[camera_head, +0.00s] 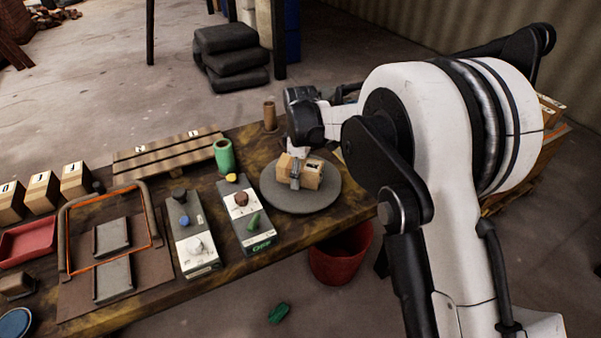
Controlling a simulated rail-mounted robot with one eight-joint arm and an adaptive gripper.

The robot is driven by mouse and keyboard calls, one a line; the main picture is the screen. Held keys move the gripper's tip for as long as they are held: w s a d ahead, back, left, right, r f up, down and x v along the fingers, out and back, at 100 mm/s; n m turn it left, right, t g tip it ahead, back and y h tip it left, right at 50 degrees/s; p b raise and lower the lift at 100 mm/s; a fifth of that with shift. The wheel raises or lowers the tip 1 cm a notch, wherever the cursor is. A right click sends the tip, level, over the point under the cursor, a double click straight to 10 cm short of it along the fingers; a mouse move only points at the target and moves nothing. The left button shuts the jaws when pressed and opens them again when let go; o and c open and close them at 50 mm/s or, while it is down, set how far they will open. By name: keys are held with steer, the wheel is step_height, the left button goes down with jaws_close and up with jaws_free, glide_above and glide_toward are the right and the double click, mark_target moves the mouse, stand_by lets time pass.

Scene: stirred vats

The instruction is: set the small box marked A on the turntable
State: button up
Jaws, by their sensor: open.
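The turntable (325,201) is a round grey disc at the right end of the table. A small brown box (313,175) with a white label sits on or just over it; I cannot read the label's letter or tell whether the box touches the disc. My gripper (296,172) is open, pointing down at this box, with a grey finger across its near side. The far finger and part of the box are hidden. My arm reaches in from the right.
Several labelled boxes (75,180) stand at the table's left. A slatted wooden rack (165,156) lies behind. A red bucket (340,262) stands below the table's front edge.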

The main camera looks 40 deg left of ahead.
step_height(320, 180, up, 12)
steer(key=shift+f+p, duration=0.1)
steer(key=shift+p, duration=0.45)
steer(key=shift+d, duration=0.15)
steer(key=w+d+r+m+t+y, duration=0.1)
steer(key=w+d+r+m, duration=0.15)
steer(key=d+r, duration=0.45)
steer(key=w+d+r+m, duration=0.2)
steer(key=d+r+m, duration=0.1)
steer(key=d, duration=0.8)
steer(key=s+d+r+m+t, duration=0.1)
steer(key=s+d+r+m, duration=0.15)
steer(key=d, duration=0.65)
steer(key=s+d+r+m+t, duration=0.1)
steer(key=d+r+m, duration=0.15)
steer(key=d, duration=0.65)
steer(key=s+d+f+m+t, duration=0.2)
steer(key=s+d+m, duration=0.3)
steer(key=s+d, duration=0.4)
steer(key=s+d+f+m+t+h, duration=0.1)
steer(key=s+d+m, duration=0.5)
steer(key=d, duration=1)
steer(key=s+f+t, duration=0.1)
steer(key=s, duration=0.2)
steer(key=shift+f, duration=0.35)
